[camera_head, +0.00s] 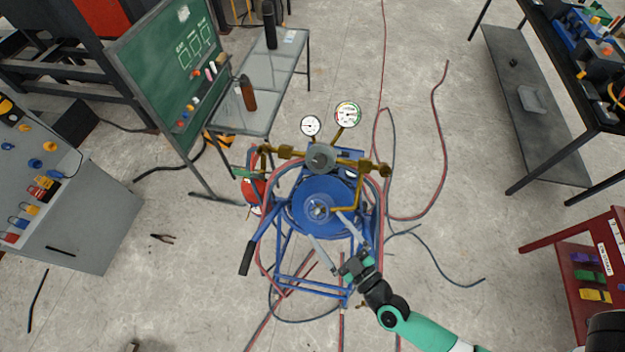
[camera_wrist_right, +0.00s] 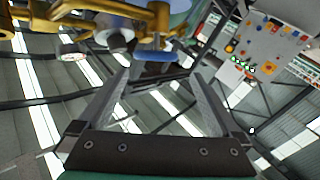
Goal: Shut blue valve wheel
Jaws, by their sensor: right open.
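A large round blue disc (camera_head: 318,205) with a light hub sits on a blue tubular cart, below brass pipework (camera_head: 285,152). I cannot tell if this disc is the blue valve wheel. In the right wrist view a small blue part (camera_wrist_right: 155,55) shows edge-on beyond the fingers, beside yellow brass fittings (camera_wrist_right: 125,15). My right gripper (camera_head: 326,226) is open with its two fingers over the lower part of the disc. In the right wrist view nothing lies between its fingers (camera_wrist_right: 160,77). I cannot tell if the fingers touch the disc. My left gripper is out of view.
Two round gauges (camera_head: 348,114) rise above the pipework. Red and dark hoses (camera_head: 436,140) trail over the floor. A green chalkboard (camera_head: 165,65) and a metal table (camera_head: 285,65) stand behind left. A grey panel (camera_head: 95,225) is left, a red shelf (camera_head: 560,260) right.

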